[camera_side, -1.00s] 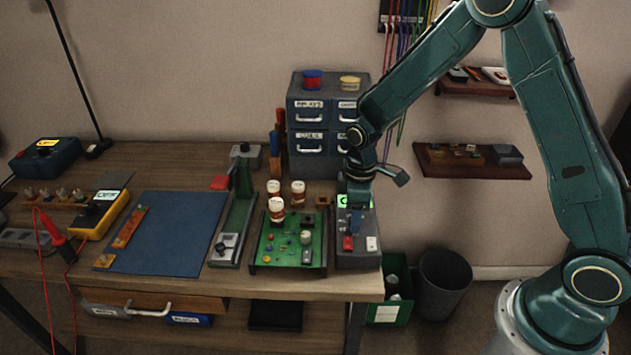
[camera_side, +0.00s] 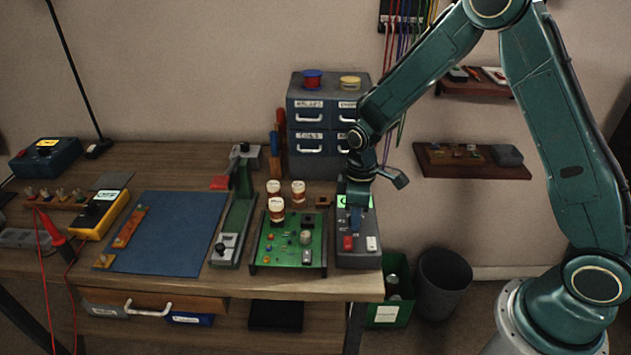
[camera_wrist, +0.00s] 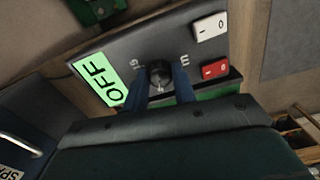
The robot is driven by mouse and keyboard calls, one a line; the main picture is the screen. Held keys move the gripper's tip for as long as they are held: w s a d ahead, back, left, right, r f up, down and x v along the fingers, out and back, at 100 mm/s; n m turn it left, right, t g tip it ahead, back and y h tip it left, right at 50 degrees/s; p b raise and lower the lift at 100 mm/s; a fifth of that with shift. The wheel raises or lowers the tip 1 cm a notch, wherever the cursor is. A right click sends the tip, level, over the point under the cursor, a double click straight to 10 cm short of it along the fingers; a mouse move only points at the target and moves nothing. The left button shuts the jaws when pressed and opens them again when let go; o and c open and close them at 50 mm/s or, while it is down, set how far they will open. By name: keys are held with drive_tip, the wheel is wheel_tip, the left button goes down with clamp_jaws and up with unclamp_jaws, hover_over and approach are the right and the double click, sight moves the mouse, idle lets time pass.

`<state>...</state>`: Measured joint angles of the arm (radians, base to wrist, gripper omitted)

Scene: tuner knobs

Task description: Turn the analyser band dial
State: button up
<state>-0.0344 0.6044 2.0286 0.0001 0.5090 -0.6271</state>
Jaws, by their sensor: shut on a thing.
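The analyser is a dark grey box (camera_side: 357,257) at the right end of the bench. In the wrist view its face (camera_wrist: 212,62) carries a black round dial (camera_wrist: 159,72) between two printed marks. A lit green display (camera_wrist: 100,80) reads OFF. My gripper (camera_wrist: 161,88) has its blue fingers shut on the dial, one on each side. In the side view my gripper (camera_side: 356,222) points down onto the box, and the fingers hide the dial there.
A white rocker switch (camera_wrist: 209,27) and a red one (camera_wrist: 213,70) sit beside the dial. A green circuit board (camera_side: 290,255) with several parts stands left of the box. Grey drawers (camera_side: 322,145) stand behind. The blue mat (camera_side: 175,230) is mostly clear.

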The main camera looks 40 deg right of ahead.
drive_tip(key=m, duration=0.4)
drive_tip(key=shift+m, duration=0.3)
drive_tip(key=m, duration=0.4)
drive_tip(key=shift+m, duration=0.4)
drive_tip(key=o, duration=1)
drive_tip(key=shift+r, duration=0.15)
